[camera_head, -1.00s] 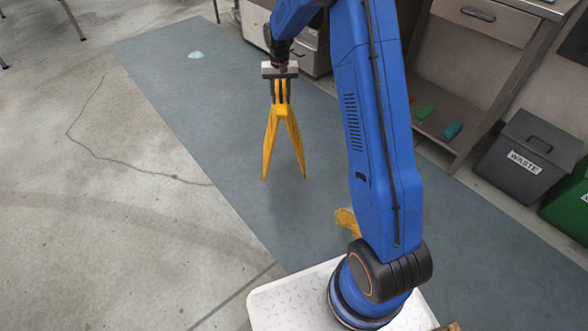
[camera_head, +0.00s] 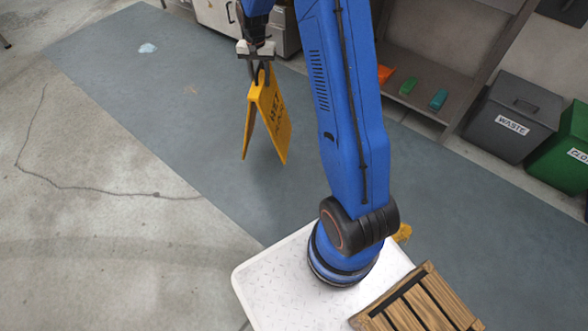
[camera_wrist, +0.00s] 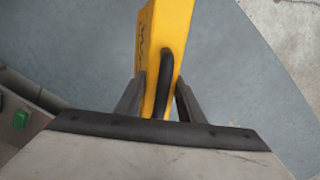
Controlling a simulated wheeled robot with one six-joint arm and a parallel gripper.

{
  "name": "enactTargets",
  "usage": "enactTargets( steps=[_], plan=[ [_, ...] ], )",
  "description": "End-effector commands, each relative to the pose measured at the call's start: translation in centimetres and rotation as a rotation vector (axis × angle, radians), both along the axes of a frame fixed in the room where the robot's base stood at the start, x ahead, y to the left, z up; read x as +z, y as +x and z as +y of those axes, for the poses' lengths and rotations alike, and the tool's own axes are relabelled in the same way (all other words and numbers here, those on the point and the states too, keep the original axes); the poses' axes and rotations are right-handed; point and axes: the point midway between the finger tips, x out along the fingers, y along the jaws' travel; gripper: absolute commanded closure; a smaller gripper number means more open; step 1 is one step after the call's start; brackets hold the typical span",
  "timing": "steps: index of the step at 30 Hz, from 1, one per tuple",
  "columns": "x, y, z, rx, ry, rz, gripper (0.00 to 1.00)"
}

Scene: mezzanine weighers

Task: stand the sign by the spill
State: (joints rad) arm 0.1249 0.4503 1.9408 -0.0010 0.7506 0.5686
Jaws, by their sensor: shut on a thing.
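My gripper (camera_head: 259,71) is shut on the top of a yellow folding sign (camera_head: 271,112) with dark lettering that starts "WET". The sign hangs upright in the air with its two panels spread a little, over the grey-blue floor strip. In the wrist view the sign (camera_wrist: 168,40) sits between the two dark fingers (camera_wrist: 158,100). A yellow-orange patch (camera_head: 402,233) on the floor is mostly hidden behind my arm's lower joint. A small pale blue patch (camera_head: 147,48) lies at the strip's far end. I cannot tell which patch is the spill.
A grey waste bin (camera_head: 515,118) and a green bin (camera_head: 562,148) stand at the right. A shelf (camera_head: 420,75) holds small orange, green and teal items. The strip's middle and left are clear.

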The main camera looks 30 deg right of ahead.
Motion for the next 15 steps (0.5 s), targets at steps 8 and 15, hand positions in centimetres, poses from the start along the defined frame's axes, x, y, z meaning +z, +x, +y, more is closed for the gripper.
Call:
enactTargets(
  steps=[8, 15],
  plan=[
    [-1.1, -7.5, -5.2, -0.314, 0.000, 0.000, 1.00],
    [-1.7, -11.5, -7.1, -0.480, -0.001, -0.001, 1.00]
  ],
)
